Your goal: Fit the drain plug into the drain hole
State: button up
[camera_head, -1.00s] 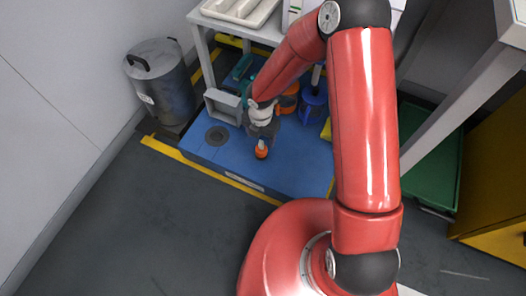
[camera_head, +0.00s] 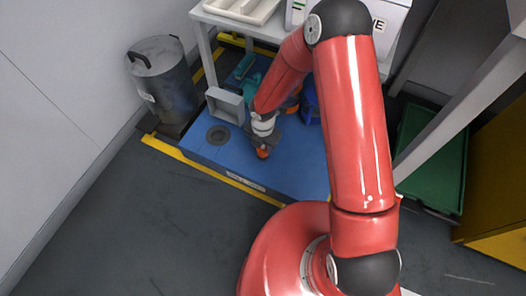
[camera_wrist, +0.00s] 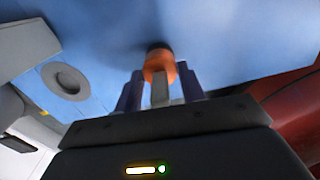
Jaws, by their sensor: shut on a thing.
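The drain plug is orange with a darker end and shows below my gripper in the head view (camera_head: 262,153) and between the fingers in the wrist view (camera_wrist: 159,66). My gripper (camera_wrist: 160,88) is shut on the drain plug. The drain hole (camera_head: 218,135) is a dark round recess with a grey ring in the blue floor platform, left of my gripper. In the wrist view the drain hole (camera_wrist: 66,81) lies to the left, apart from the plug. The gap between plug and platform is hard to judge.
A grey open box (camera_head: 226,106) stands just behind the drain hole. A metal bin (camera_head: 163,78) is at the left, and a blue container (camera_head: 310,106) is behind my arm. A white table leg (camera_head: 205,55) rises at the back. The platform's front area is clear.

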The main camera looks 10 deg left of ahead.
jog(key=shift+c, duration=0.8)
jog(key=shift+r, duration=0.1)
